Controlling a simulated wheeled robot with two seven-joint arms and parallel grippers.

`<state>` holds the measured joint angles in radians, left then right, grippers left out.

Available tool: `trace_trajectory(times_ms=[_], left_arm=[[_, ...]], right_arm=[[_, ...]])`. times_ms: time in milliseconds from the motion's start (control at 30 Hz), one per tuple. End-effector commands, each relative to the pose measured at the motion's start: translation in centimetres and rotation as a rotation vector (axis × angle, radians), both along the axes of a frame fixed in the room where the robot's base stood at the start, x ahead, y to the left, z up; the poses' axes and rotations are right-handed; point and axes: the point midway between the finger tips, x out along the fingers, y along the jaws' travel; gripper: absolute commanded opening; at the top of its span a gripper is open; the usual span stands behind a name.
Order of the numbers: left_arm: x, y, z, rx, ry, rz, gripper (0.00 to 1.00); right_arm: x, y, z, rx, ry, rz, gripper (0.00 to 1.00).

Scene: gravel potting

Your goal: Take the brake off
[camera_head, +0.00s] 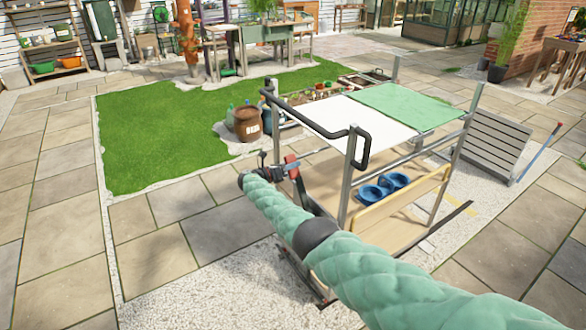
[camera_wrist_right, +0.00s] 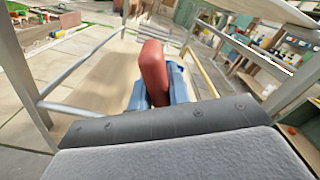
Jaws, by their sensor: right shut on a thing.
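A cart with metal posts (camera_head: 348,170) stands in front of me, with a black push handle (camera_head: 365,150) at its near end. My right arm in its mint sleeve reaches to this end of the cart. My right gripper (camera_wrist_right: 160,88) is shut on a red brake lever (camera_wrist_right: 153,65), which stands up between the blue fingers in the right wrist view. In the head view a red part (camera_head: 291,163) shows just beyond my wrist, below the handle. The lever's lower end is hidden by the gripper. My left gripper is not in view.
The cart's top has a white panel (camera_head: 350,115) and a green panel (camera_head: 408,104). Blue bowls (camera_head: 374,192) sit on its lower shelf. A brown barrel (camera_head: 247,124) stands left of the cart, by the lawn (camera_head: 160,130). Paving (camera_head: 150,245) at the left is clear.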

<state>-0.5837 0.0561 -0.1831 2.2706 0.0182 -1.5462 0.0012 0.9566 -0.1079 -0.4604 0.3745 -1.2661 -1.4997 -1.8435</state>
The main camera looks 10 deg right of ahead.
Motion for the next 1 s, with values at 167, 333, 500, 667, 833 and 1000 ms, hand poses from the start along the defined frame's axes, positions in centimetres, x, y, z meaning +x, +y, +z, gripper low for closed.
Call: trace_trajectory(times_ms=[167,333,500,667,833,1000], left_arm=[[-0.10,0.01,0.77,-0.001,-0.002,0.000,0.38],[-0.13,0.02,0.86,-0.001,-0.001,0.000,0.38],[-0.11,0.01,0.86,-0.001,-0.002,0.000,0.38],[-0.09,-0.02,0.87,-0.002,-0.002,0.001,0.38],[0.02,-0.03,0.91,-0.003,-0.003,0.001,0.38],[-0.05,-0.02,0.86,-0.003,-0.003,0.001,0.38]], right_arm=[[0.12,0.13,-0.14,-0.002,0.008,0.002,0.00],[0.15,0.14,-0.10,-0.001,0.008,0.003,0.00],[0.17,0.15,-0.07,-0.002,0.008,0.004,0.00],[0.16,0.13,-0.06,-0.002,0.007,0.003,0.40],[0.15,0.09,-0.04,-0.001,0.007,0.002,0.40],[0.00,0.52,-0.08,-0.002,0.007,0.002,0.40]])
